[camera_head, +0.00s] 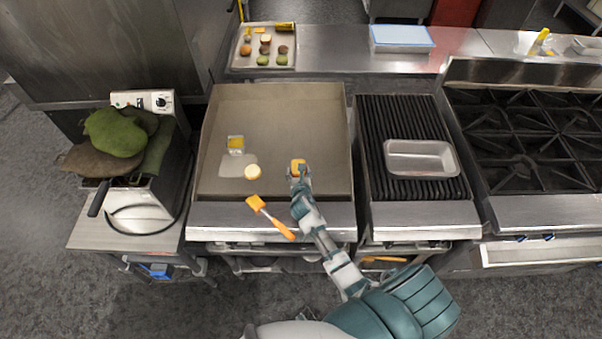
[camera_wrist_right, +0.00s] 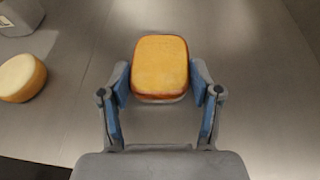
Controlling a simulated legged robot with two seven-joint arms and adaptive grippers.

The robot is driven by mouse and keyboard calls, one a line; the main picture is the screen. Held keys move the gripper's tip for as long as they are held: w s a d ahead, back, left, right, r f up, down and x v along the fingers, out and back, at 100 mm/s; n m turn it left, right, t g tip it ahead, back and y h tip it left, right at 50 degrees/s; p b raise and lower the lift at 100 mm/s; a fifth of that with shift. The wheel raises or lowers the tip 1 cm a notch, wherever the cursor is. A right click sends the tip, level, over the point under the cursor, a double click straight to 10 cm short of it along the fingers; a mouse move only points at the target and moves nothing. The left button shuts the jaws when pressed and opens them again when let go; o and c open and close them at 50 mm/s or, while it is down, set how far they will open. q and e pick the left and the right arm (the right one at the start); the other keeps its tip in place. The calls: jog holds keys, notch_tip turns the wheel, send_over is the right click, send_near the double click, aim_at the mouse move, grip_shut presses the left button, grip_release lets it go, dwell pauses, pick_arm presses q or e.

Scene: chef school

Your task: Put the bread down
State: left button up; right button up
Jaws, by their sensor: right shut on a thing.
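The bread (camera_wrist_right: 161,68) is a square golden-brown piece between the blue finger pads of my right gripper (camera_wrist_right: 160,90) in the right wrist view. It also shows in the head view as a small orange-brown piece (camera_head: 298,166) at the gripper tip. My right gripper (camera_head: 299,176) is shut on it over the front right part of the flat griddle (camera_head: 285,115). I cannot tell whether the bread touches the griddle surface. My left gripper is not in view.
A round pale piece (camera_head: 252,171) and a small yellow-topped container (camera_head: 236,145) are on the griddle to the left. An orange spatula (camera_head: 270,217) lies at its front edge. A metal pan (camera_head: 421,158) sits on the grill at right. The griddle's back is clear.

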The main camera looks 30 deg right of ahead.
jog(key=shift+s+a+f, duration=0.2)
jog(key=shift+f, duration=0.2)
jog(key=shift+s+a+f, duration=0.15)
jog(key=shift+f, duration=0.25)
jog(key=o, duration=0.9)
jog(key=shift+a+r, duration=0.1)
jog(key=shift+a, duration=1.15)
jog(key=shift+o, duration=0.2)
jog(key=shift+d, duration=0.25)
jog(key=shift+s+a+r+g+p, duration=0.15)
jog(key=shift+s+r+g+p, duration=0.2)
jog(key=shift+s+r, duration=0.6)
jog(key=v, duration=0.9)
jog(key=shift+s+a+r+p, duration=0.1)
jog(key=shift+a+r+p, duration=0.2)
jog(key=shift+a+p, duration=0.05)
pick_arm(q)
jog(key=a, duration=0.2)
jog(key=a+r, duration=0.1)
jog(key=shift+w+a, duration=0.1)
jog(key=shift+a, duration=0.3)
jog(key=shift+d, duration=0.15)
pick_arm(e)
jog(key=shift+d, duration=0.25)
